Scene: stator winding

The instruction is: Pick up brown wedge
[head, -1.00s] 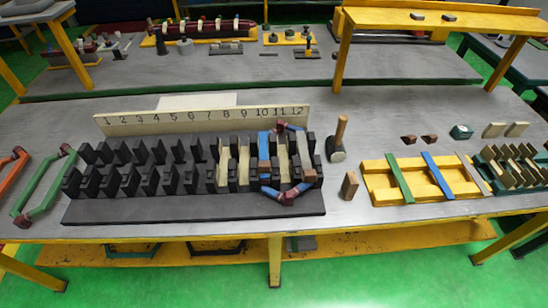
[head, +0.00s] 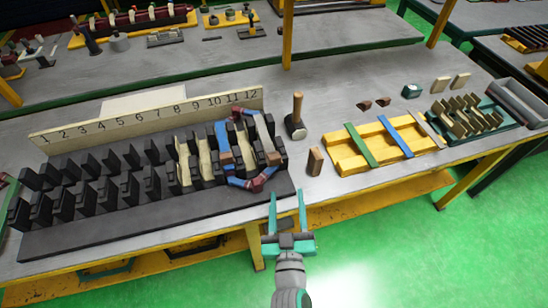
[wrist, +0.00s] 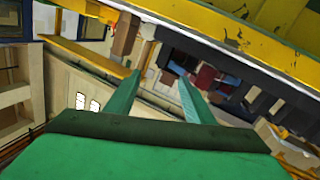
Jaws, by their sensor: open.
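A brown wedge-like block (head: 315,161) stands upright on the grey table, between the mallet and the yellow tray. Two small dark brown pieces (head: 374,103) lie farther back. More brown pieces (head: 272,158) sit at the front ends of slots in the black slotted block. My gripper (head: 287,195) is open and empty, in front of the table's front edge, nearer than the upright block and to its left. In the wrist view my gripper (wrist: 158,78) has nothing between its fingers; a brown block (wrist: 125,33) shows beyond them, and I cannot tell which one it is.
The black slotted block (head: 150,218) with a numbered board (head: 150,118) fills the left. A mallet (head: 296,118) stands behind the brown block. The yellow tray (head: 345,165) with green and blue strips is to the right. A green rack (head: 485,125) stands farther right.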

